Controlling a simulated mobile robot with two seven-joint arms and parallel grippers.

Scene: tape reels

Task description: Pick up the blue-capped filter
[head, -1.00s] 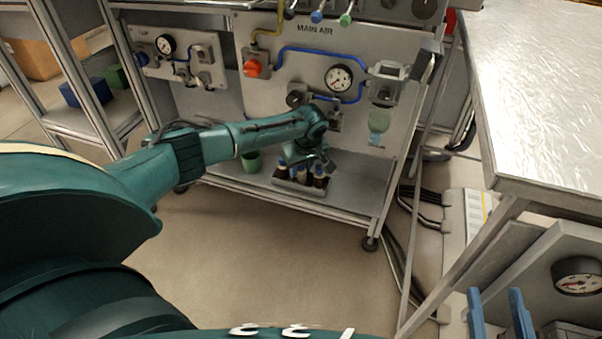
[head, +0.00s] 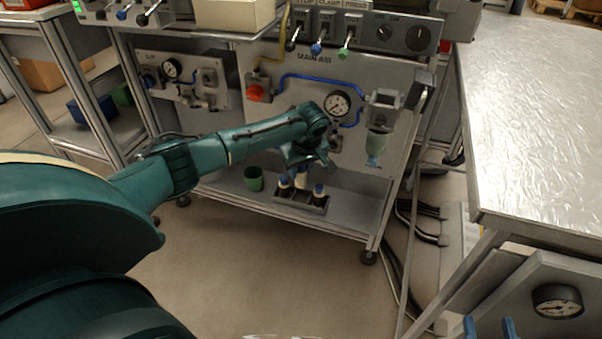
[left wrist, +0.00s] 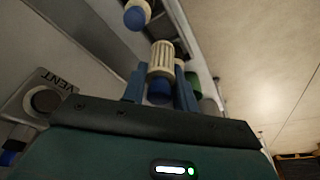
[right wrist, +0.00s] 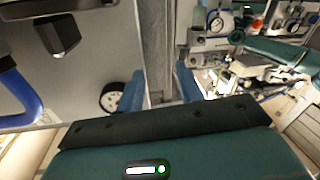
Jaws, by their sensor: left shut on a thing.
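My left gripper (head: 303,166) is shut on a filter with a cream ribbed body (left wrist: 162,57) and a blue cap (left wrist: 160,90). In the head view this filter (head: 302,181) hangs under the gripper, above the middle of a small dark tray (head: 300,205). Two other blue-capped filters, one on the left (head: 284,188) and one on the right (head: 319,193), stand in the tray. One more blue-capped filter (left wrist: 137,16) shows in the left wrist view. My right gripper (right wrist: 158,88) is open and empty; its blue fingertips also show at the bottom right of the head view (head: 490,326).
The tray stands on the low shelf (head: 235,193) of the main-air rig. A green cup (head: 254,179) is left of it. A blue hose, a gauge (head: 337,104) and a hanging clear bowl (head: 376,146) are just above. A metal-topped table (head: 535,120) is at the right.

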